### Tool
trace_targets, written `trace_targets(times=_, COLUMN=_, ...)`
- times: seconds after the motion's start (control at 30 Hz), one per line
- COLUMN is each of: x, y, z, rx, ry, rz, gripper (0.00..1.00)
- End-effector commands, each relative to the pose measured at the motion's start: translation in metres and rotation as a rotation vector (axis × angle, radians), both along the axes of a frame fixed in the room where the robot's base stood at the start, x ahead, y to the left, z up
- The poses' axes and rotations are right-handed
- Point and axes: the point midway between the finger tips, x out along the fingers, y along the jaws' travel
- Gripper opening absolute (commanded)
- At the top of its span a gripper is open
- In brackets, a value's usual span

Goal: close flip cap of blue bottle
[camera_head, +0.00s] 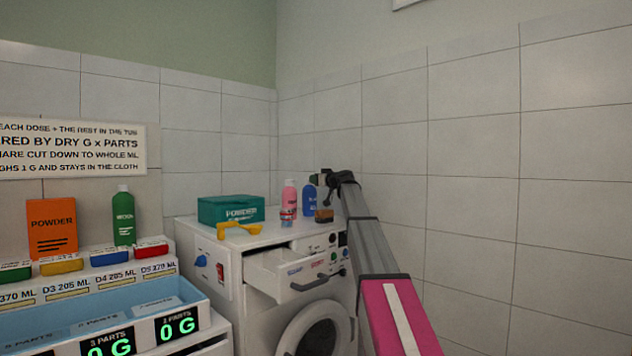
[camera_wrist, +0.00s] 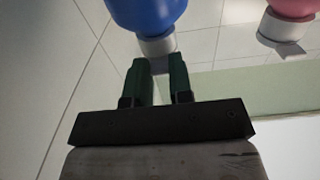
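The blue bottle (camera_head: 308,198) stands upright on top of the washing machine, beside a pink bottle (camera_head: 290,194). In the wrist view the blue bottle (camera_wrist: 148,12) is at the top edge, with its white cap (camera_wrist: 157,45) toward my gripper. My gripper (camera_wrist: 160,68) has its two dark green fingers a little apart, with nothing seen held between them. Their tips are close to the cap; I cannot tell if they touch it. In the head view my gripper (camera_head: 322,178) is just right of the blue bottle's top. Whether the flip lid is open is unclear.
The washing machine (camera_head: 212,262) has an open drawer (camera_head: 272,280). On its top are a teal box (camera_head: 230,209), a yellow object (camera_head: 238,229), a small jar (camera_head: 288,217) and a brown item (camera_head: 324,215). Tiled walls stand behind and right. The pink bottle (camera_wrist: 287,28) shows in the wrist view.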

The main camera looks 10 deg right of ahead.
Motion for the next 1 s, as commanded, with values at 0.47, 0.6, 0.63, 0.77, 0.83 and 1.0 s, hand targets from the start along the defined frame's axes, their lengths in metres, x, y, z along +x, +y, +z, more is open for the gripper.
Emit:
trace_targets(times=0.47, x=-0.0006, y=-0.0004, z=-0.0031, rx=0.033, ry=-0.047, rz=-0.001, gripper=0.00)
trace_targets(times=0.6, x=-0.0003, y=-0.0004, z=-0.0030, rx=0.033, ry=-0.047, rz=0.000, gripper=0.00)
trace_targets(times=0.63, x=-0.0003, y=-0.0003, z=-0.0031, rx=0.033, ry=-0.047, rz=0.000, gripper=0.00)
trace_targets(times=0.77, x=-0.0003, y=-0.0003, z=-0.0032, rx=0.034, ry=-0.046, rz=0.000, gripper=0.47)
trace_targets(times=0.83, x=-0.0003, y=-0.0003, z=-0.0032, rx=0.034, ry=-0.046, rz=0.000, gripper=0.47)
trace_targets(times=1.0, x=-0.0003, y=-0.0003, z=-0.0030, rx=0.034, ry=-0.046, rz=0.000, gripper=0.47)
